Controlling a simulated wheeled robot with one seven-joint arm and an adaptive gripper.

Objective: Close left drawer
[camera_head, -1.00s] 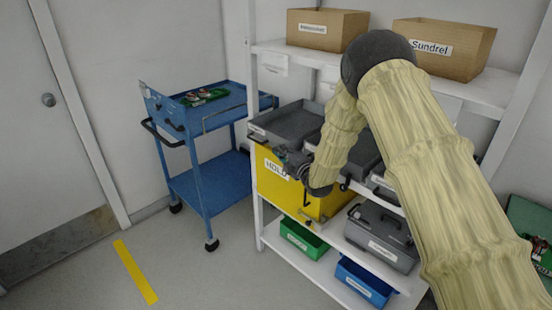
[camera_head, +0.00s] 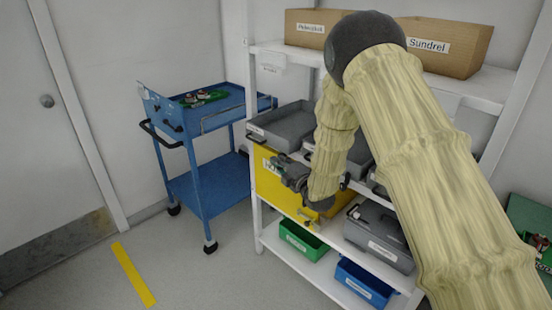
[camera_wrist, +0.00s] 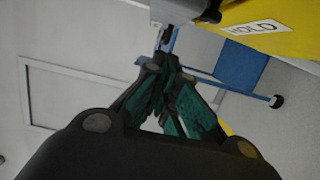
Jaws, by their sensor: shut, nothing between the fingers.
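The left drawer (camera_head: 287,124) is a grey open-topped tray on the middle level of the white shelf unit, above the yellow HOLD box (camera_head: 268,185). Its inside shows from above, and its front end with a dark handle (camera_head: 256,132) stands at the front of the shelf. My gripper (camera_head: 283,166) is in front of the yellow box, below and right of that handle, and partly covers the HOLD label. In the wrist view my fingers (camera_wrist: 167,70) are shut and empty. A grey drawer end (camera_wrist: 180,8) shows just beyond the tips; I cannot tell if they touch it.
A blue cart (camera_head: 215,178) with a green part on top stands left of the shelf. A green bin (camera_head: 303,240), a blue bin (camera_head: 364,284) and a grey case (camera_head: 380,238) sit lower. Cardboard boxes (camera_head: 445,47) are above.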

